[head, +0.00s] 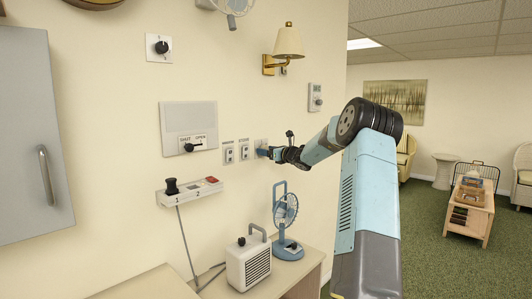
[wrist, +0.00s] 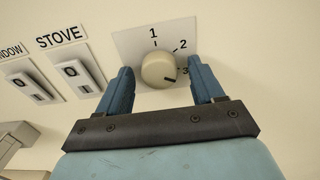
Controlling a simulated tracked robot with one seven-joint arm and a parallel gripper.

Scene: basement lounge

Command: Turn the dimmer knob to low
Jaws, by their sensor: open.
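In the wrist view a round cream knob (wrist: 158,70) sits on a white wall plate (wrist: 128,42) marked 1, 2 and 3. My gripper (wrist: 160,66) is open, with one blue finger on each side of the knob; contact is unclear. In the head view my gripper (head: 268,152) is at the wall over the plate (head: 261,143), and the knob is hidden. Another black knob (head: 162,47) on a white plate is higher up at the left; its markings are too small to read.
Two switches (head: 236,153) are left of my gripper; the wrist view shows one labelled STOVE (wrist: 75,77). A lever panel (head: 189,117), a wall lamp (head: 287,45) and a thermostat-like plate (head: 315,97) are nearby. A blue fan (head: 286,215) and heater (head: 249,262) stand below.

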